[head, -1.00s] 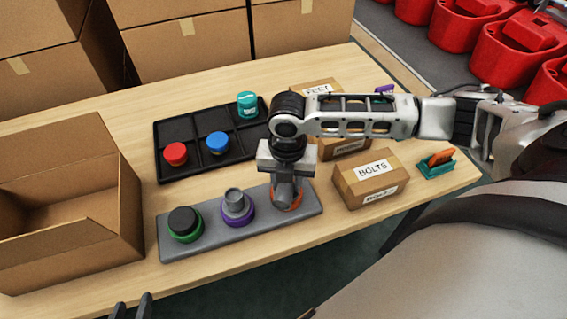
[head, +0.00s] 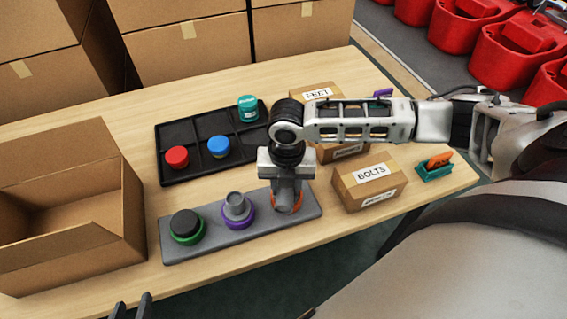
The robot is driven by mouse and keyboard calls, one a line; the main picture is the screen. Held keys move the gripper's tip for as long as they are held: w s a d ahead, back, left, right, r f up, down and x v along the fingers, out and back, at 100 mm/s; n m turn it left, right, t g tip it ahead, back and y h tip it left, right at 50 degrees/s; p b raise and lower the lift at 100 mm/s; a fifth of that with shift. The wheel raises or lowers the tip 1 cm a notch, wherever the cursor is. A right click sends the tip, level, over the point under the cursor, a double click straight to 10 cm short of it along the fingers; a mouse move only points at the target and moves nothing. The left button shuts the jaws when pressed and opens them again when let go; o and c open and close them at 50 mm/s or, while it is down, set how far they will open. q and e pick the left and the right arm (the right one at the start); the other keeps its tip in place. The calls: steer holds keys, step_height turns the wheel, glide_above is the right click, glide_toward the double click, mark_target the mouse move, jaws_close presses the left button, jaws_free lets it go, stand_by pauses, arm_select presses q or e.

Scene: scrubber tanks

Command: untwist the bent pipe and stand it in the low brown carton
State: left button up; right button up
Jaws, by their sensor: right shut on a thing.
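A grey plate (head: 190,249) holds fittings in green, purple and orange rings. My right gripper (head: 287,192) points straight down over the orange ring (head: 297,205) at the plate's right end. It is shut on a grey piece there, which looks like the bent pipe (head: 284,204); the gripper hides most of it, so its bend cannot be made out. The low brown carton (head: 124,232) stands open at the left of the table, with nothing seen inside. My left gripper (head: 132,308) shows only its two fingertips at the bottom edge, apart and empty.
A black-capped fitting (head: 186,223) and a grey stepped fitting (head: 237,206) stand on the plate. Behind is a black tray (head: 179,130) with red, blue and teal pieces. A BOLTS box (head: 369,184) is close right of my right gripper. Bare table lies between carton and tray.

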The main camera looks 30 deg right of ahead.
steer(key=shift+s+a+r+p, duration=0.15)
steer(key=shift+r+p, duration=0.65)
steer(key=shift+p, duration=0.4)
steer(key=shift+r, duration=0.1)
stand_by(0.7)
steer(key=shift+r+p, duration=1.3)
steer(key=shift+p, duration=0.25)
steer(key=shift+r, duration=0.1)
steer(key=shift+d+r, duration=0.2)
steer(key=shift+r, duration=0.9)
